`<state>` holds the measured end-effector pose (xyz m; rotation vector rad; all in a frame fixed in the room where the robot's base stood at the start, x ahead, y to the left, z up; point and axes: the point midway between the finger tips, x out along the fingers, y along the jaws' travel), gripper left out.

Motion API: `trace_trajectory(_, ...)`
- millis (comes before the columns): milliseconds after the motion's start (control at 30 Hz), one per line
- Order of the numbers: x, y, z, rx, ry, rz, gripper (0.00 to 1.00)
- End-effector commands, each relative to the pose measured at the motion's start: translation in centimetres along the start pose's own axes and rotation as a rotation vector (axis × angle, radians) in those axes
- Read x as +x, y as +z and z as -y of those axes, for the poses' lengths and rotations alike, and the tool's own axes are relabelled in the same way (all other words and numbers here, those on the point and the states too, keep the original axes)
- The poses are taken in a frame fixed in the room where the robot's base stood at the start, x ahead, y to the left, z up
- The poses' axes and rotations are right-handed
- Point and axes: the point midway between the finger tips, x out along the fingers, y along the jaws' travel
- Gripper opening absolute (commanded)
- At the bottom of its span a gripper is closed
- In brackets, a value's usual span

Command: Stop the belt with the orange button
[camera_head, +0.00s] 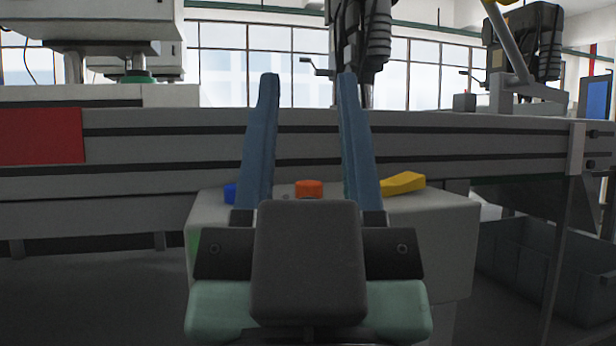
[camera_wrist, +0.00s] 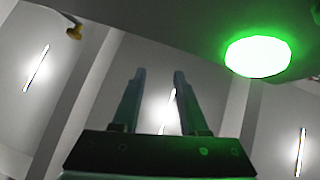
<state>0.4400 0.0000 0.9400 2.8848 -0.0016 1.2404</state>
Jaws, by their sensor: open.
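The orange button (camera_head: 309,188) sits on top of a grey control box (camera_head: 440,228) in front of the belt frame (camera_head: 200,150). In the head view it shows between the two blue fingers of my gripper (camera_head: 308,80). The gripper is open and empty, with its fingers pointing up in the picture, nearer the camera than the box. My gripper also shows in the wrist view (camera_wrist: 156,75), with nothing between its fingers. The orange button does not show in the wrist view. I cannot tell the gap between gripper and box.
A blue button (camera_head: 230,193) and a yellow lever or switch (camera_head: 403,184) flank the orange button on the box. A round green light (camera_wrist: 257,56) glows on a dark surface in the wrist view. A dark grey bin (camera_head: 530,262) stands at the lower right. A red panel (camera_head: 40,136) is on the belt frame.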

Motion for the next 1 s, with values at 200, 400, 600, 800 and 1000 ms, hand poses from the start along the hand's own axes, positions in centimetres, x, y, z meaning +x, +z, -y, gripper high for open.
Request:
trace_trajectory(200, 0.0, 0.01, 0.0, 0.0, 0.0, 0.0, 0.01)
trace_trajectory(400, 0.0, 0.0, 0.0, 0.0, 0.0, 0.0, 0.0)
trace_trajectory(600, 0.0, 0.0, 0.0, 0.0, 0.0, 0.0, 0.0)
trace_trajectory(800, 0.0, -0.01, 0.0, 0.0, 0.0, 0.0, 0.0)
trace_trajectory(1000, 0.0, -0.01, 0.0, 0.0, 0.0, 0.0, 0.0)
